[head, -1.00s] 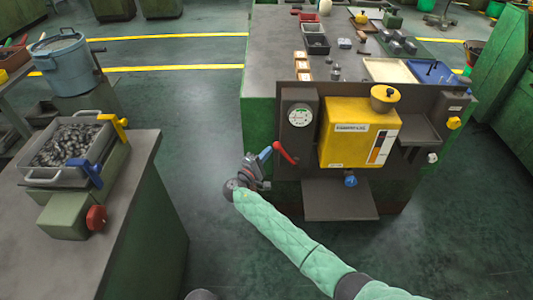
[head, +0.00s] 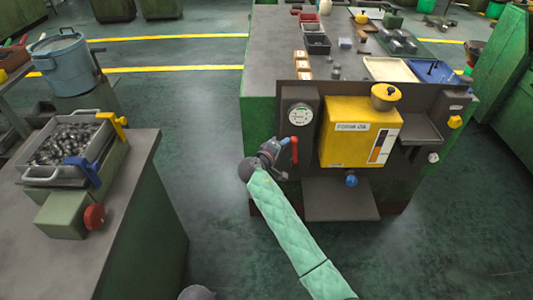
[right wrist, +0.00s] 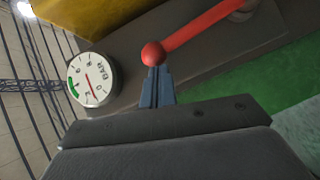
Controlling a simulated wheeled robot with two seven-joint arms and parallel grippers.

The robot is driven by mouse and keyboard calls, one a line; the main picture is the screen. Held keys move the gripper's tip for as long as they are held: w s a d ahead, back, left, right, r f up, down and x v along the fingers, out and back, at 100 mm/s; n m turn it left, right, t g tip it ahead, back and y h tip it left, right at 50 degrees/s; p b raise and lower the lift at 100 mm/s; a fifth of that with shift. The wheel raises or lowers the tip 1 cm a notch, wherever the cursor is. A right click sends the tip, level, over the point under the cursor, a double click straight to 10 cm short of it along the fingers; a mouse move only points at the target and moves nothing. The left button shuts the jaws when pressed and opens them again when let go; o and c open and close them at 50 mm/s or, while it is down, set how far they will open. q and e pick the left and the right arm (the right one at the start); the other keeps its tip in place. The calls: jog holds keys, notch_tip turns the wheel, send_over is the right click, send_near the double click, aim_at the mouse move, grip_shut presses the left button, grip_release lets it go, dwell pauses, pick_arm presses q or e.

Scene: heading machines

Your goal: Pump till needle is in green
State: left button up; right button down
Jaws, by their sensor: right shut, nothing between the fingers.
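The round white gauge (head: 300,114) is on the dark panel left of the yellow oil tank (head: 352,140). In the right wrist view the gauge (right wrist: 93,80) shows a green band at the dial's left and a red needle lying outside it. The red pump lever (head: 295,151) stands nearly upright below the gauge; its rod and ball knob (right wrist: 153,54) show in the right wrist view. My right gripper (head: 286,141) is shut and empty beside the lever's top. Its blue fingertips (right wrist: 158,72) are at the ball; contact is unclear. My left gripper is out of view.
A dark tray (head: 340,200) juts out below the tank. A bench with a bin of metal parts (head: 72,145) stands at the left. The floor between the benches is clear.

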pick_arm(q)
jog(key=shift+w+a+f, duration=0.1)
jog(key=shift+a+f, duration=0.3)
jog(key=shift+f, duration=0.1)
pick_arm(e)
jog(key=shift+d+r+m+g+y, duration=0.15)
jog(key=shift+d+m+y, duration=0.1)
jog(key=shift+d, duration=0.25)
jog(key=shift+d+r+m+g+y, duration=0.15)
jog(key=shift+d+m, duration=0.1)
jog(key=shift+d, duration=0.2)
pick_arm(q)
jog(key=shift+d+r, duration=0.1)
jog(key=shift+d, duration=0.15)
pick_arm(e)
jog(key=shift+a, duration=0.1)
